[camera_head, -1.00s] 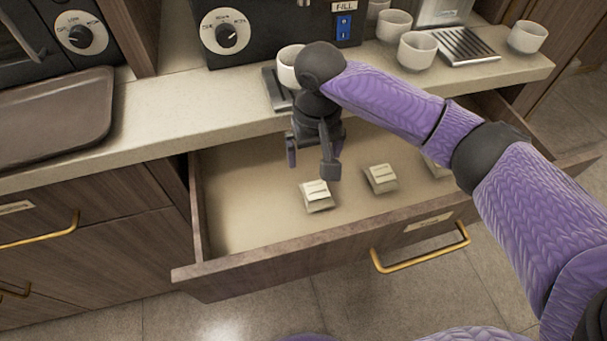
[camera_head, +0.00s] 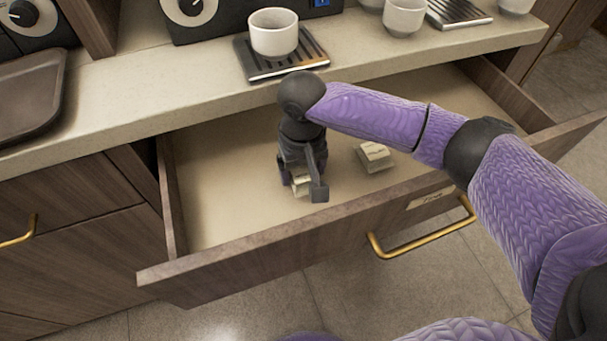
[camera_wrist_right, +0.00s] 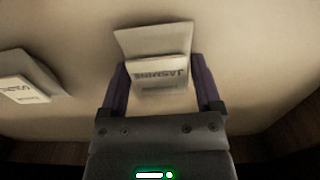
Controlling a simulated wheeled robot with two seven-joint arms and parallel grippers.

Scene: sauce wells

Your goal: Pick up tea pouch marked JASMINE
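The tea pouch marked JASMINE (camera_wrist_right: 158,84) is a small cream packet on the floor of the open drawer. In the wrist view its label reads upside down. My right gripper (camera_wrist_right: 159,72) is open, with one dark finger on each side of the pouch and narrow gaps showing between. In the head view my right gripper (camera_head: 304,188) points down into the drawer and hides most of this pouch (camera_head: 300,187). My left gripper is not in view.
Another cream pouch (camera_head: 374,156) lies to the right in the drawer (camera_head: 225,185); it also shows at the left of the wrist view (camera_wrist_right: 28,80). The drawer's left side is bare.

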